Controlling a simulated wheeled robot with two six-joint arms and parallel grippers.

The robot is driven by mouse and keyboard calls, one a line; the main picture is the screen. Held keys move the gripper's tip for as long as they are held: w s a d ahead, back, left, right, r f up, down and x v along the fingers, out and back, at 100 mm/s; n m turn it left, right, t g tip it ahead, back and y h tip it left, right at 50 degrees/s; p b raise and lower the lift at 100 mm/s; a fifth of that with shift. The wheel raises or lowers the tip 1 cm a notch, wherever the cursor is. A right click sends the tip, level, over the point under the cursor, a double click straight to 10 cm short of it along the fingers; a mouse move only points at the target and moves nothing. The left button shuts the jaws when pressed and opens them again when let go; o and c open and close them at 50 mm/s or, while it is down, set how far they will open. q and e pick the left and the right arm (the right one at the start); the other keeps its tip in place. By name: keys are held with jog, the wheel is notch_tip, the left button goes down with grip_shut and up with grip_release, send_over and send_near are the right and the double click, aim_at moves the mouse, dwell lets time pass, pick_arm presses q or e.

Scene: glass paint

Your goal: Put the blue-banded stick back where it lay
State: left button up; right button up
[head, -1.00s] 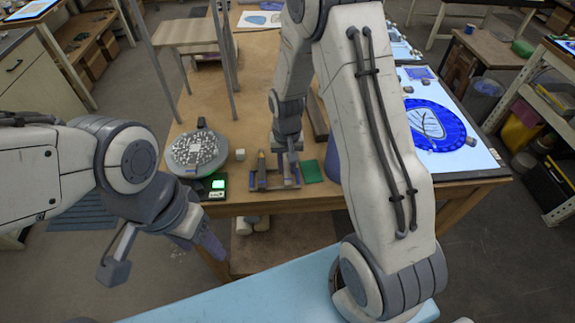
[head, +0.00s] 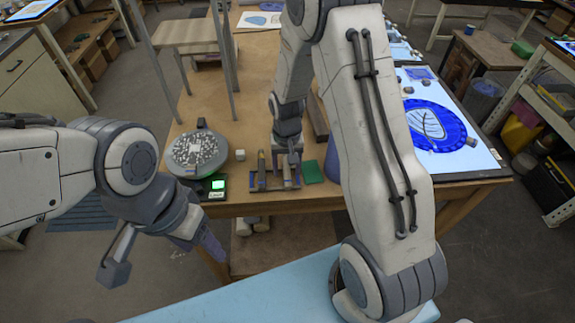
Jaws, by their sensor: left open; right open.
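A small dark rack (head: 268,187) with blue parts stands near the front edge of the wooden table. Two slim brownish sticks show at it, one on the left (head: 261,168) and one on the right (head: 288,177). Too little shows to tell which one carries a blue band. My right gripper (head: 287,161) is open just above and behind the right stick, pointing down; its fingers are small and partly hidden, and I cannot tell whether they touch the stick. My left gripper (head: 162,254) is open and empty, in front of the table at the left.
A round grey plate with pale pieces (head: 195,152) lies left of the rack. A small device with a lit green screen (head: 217,186), a white cube (head: 240,155) and a green pad (head: 312,171) are near.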

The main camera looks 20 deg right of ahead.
notch_tip(320, 180, up, 10)
jog(key=b, duration=0.2)
jog(key=s+a+r+n+b, duration=0.1)
jog(key=s+a+r+n, duration=0.15)
jog(key=s+a, duration=0.35)
jog(key=s+a+r+n, duration=0.2)
jog(key=s+a+n, duration=0.1)
jog(key=s+a, duration=0.25)
jog(key=s+a+n+y+b, duration=0.1)
jog(key=s+n, duration=0.4)
jog(key=s, duration=0.7)
jog(key=shift+a, duration=0.7)
jog(key=shift+r, duration=0.1)
